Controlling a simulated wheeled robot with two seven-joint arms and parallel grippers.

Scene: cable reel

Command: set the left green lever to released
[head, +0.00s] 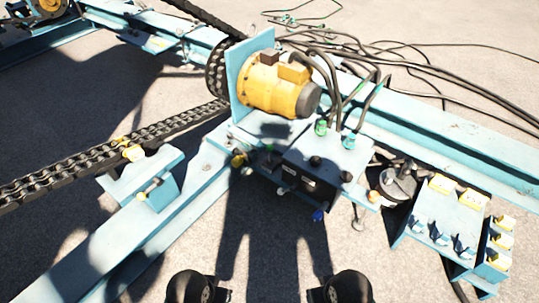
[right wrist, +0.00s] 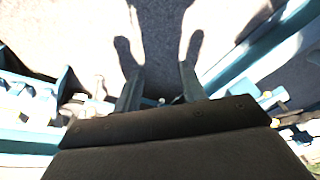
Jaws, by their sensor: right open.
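A grey-blue valve block (head: 327,160) stands on the blue frame in front of the yellow motor. Two green fittings show on its top, a left one (head: 321,127) and a right one (head: 349,141), with dark hoses running up from them. A small green-tipped part (head: 268,148) is at the block's left; which of these is the left green lever, and its setting, I cannot tell. My right gripper (right wrist: 158,88) is open and empty, its two fingers apart over grey ground in the right wrist view. It is apart from the block. My left gripper is not in view.
A yellow motor (head: 275,87) sits behind the block, with a chain (head: 120,150) to its left. A control box (head: 440,225) with yellow labels and blue switches stands at right. A blue-tipped lever (head: 318,215) sticks out frontward. Bare ground lies in front.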

